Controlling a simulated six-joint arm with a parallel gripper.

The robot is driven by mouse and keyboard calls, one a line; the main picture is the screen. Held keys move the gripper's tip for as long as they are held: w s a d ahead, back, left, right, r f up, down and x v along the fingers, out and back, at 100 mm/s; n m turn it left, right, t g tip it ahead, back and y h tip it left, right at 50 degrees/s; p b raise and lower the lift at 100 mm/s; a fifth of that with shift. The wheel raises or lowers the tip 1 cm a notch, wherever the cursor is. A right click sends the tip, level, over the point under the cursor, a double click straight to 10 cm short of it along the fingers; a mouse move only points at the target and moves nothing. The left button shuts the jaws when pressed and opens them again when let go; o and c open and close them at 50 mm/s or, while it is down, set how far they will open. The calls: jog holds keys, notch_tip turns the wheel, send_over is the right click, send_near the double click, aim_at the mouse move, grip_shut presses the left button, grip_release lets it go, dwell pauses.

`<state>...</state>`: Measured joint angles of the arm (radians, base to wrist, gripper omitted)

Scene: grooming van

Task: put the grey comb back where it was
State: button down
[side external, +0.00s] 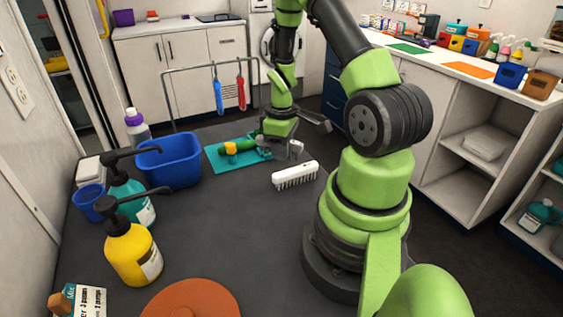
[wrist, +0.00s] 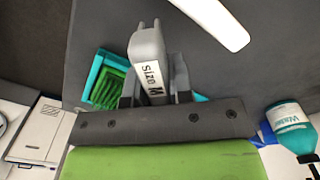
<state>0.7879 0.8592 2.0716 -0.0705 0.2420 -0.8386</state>
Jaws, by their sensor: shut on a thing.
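The grey comb (wrist: 150,62) has a white label reading "Size M" and stands between the two fingers of my gripper (wrist: 156,88) in the wrist view. My gripper is shut on it. In the side external view the small grey comb (side external: 295,149) shows at the right of the teal mat (side external: 212,155), below my gripper (side external: 285,138). I cannot tell whether the comb touches the table. A green ridged piece (wrist: 112,88) lies on the teal mat in the wrist view, left of the comb. My gripper hides part of the mat.
A white brush (side external: 295,175) lies just in front of the comb. A blue bin (side external: 170,163) stands left of the mat. Pump bottles, one teal (side external: 130,195) and one yellow (side external: 132,255), stand nearer on the left. The middle of the dark table is clear.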

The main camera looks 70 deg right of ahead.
jog(key=shift+f, duration=2)
jog(key=shift+f, duration=0.15)
jog(key=c, duration=1)
grip_release()
